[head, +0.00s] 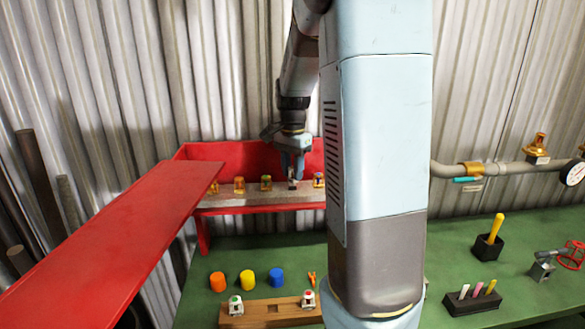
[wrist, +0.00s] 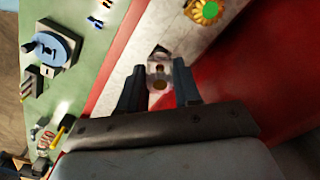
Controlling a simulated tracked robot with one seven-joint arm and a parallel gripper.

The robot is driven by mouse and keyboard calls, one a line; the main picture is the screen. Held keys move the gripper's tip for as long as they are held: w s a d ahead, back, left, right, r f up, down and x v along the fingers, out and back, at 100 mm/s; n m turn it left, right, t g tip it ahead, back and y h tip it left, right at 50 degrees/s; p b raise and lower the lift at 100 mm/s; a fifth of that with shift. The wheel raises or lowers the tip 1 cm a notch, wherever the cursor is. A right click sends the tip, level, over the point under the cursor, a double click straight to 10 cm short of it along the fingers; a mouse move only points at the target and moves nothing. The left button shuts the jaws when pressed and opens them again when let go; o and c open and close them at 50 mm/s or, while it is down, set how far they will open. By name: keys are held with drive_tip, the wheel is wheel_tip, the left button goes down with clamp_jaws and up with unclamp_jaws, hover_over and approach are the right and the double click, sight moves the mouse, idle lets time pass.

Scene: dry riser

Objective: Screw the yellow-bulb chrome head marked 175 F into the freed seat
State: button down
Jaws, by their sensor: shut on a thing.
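My gripper (head: 292,172) is down at the grey shelf (head: 250,196) of the open red cabinet. In the head view the chrome head (head: 292,184) shows just under the fingertips, between other heads in the row. I cannot tell whether it is still touching the shelf. The 175 F marking is not readable. A grey pipe (head: 505,170) with a brass fitting runs along the right wall; I cannot make out the freed seat.
Brass heads (head: 239,185) stand left of my gripper, one with green (head: 266,183); a blue-marked head (head: 319,180) stands close right. The red lid (head: 120,235) juts forward at left. The green bench (head: 400,260) holds coloured caps (head: 247,280), a wooden block (head: 268,312) and black holders (head: 472,299).

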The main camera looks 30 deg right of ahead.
drive_tip(key=shift+f, duration=1)
drive_tip(key=m, duration=0.4)
drive_tip(key=shift+m, duration=0.9)
drive_tip(key=m, duration=0.2)
drive_tip(key=shift+m, duration=0.4)
drive_tip(key=shift+w+m, duration=0.1)
drive_tip(key=shift+m, duration=1.3)
